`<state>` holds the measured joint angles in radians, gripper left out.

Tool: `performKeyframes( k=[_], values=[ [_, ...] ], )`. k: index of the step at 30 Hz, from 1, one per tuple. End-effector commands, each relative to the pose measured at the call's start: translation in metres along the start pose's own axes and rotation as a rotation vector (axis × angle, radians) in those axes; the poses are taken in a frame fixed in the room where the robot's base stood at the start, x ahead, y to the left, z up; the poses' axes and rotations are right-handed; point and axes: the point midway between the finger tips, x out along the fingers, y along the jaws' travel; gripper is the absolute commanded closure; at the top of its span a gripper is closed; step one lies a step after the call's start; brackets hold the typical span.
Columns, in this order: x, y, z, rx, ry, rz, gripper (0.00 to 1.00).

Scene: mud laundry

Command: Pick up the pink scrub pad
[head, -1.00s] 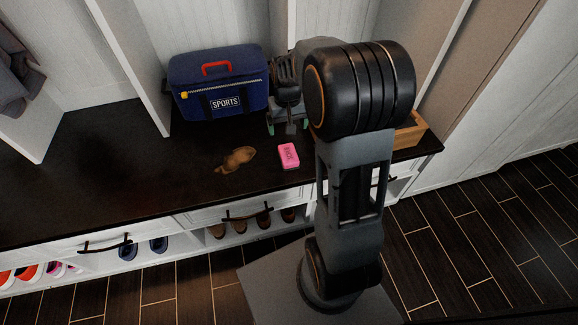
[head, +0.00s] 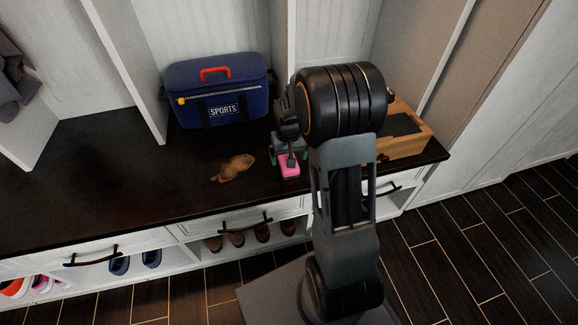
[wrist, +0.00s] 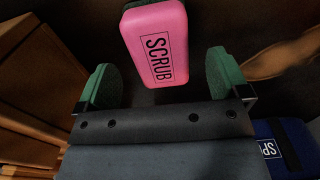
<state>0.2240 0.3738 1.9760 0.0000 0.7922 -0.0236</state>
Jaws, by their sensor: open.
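The pink scrub pad (head: 288,168) lies on the dark bench top near its front edge. In the wrist view the pad (wrist: 157,45) shows its pink face with the word SCRUB and a dark layer along one side. My gripper (head: 288,157) is over the pad in the head view and hides part of it. In the wrist view my gripper (wrist: 161,82) is open, its two green fingertips apart. The pad lies ahead of the fingertips, roughly in line with the gap between them, and nothing is held.
A brown, flat object (head: 233,167) lies left of the pad. A blue SPORTS bag (head: 218,91) stands behind it against the back wall. A wooden box (head: 405,146) is at the bench's right end. The bench's left part is clear.

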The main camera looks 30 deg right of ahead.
Motion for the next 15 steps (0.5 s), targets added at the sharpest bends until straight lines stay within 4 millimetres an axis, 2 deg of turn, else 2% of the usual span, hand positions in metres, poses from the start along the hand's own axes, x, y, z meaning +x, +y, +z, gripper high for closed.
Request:
performKeyframes(
  k=[1,6,14,15],
  values=[
    [0.012,0.0,0.0,0.0,-0.002,0.0,0.06],
    [0.033,0.0,0.0,-0.001,-0.001,0.0,0.06],
    [0.035,0.0,0.0,-0.001,0.001,0.0,0.06],
    [0.035,0.0,0.0,-0.001,0.001,0.0,0.09]
  ],
)
